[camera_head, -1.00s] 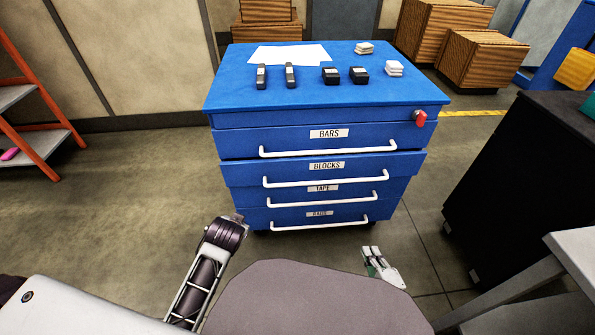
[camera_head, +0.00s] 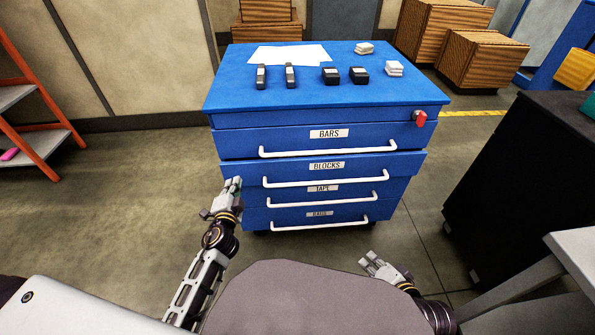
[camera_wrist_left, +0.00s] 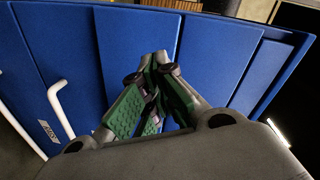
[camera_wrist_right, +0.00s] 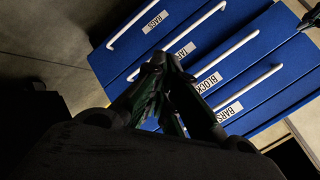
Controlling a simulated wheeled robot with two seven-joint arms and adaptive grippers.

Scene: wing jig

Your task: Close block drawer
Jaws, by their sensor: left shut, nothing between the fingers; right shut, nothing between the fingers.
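The blocks drawer (camera_head: 300,180) is the second drawer down in the blue cabinet (camera_head: 230,99), with a "BLOCKS" label and a white bar handle (camera_head: 325,181). Its front appears to stick out slightly past the drawers below. My left gripper (camera_head: 233,184) is shut and empty, raised near the left end of that drawer front; I cannot tell whether it touches. In the left wrist view its green-padded fingers (camera_wrist_left: 153,80) are together before blue panels. My right gripper (camera_head: 371,259) is shut and empty, low in front of the cabinet. The blocks label (camera_wrist_right: 209,82) shows in the right wrist view.
Bars, blocks and papers (camera_head: 290,55) lie on the cabinet top. A red key (camera_head: 420,118) is at its upper right. A black cabinet (camera_head: 500,180) stands right; an orange ladder (camera_head: 40,100) stands left.

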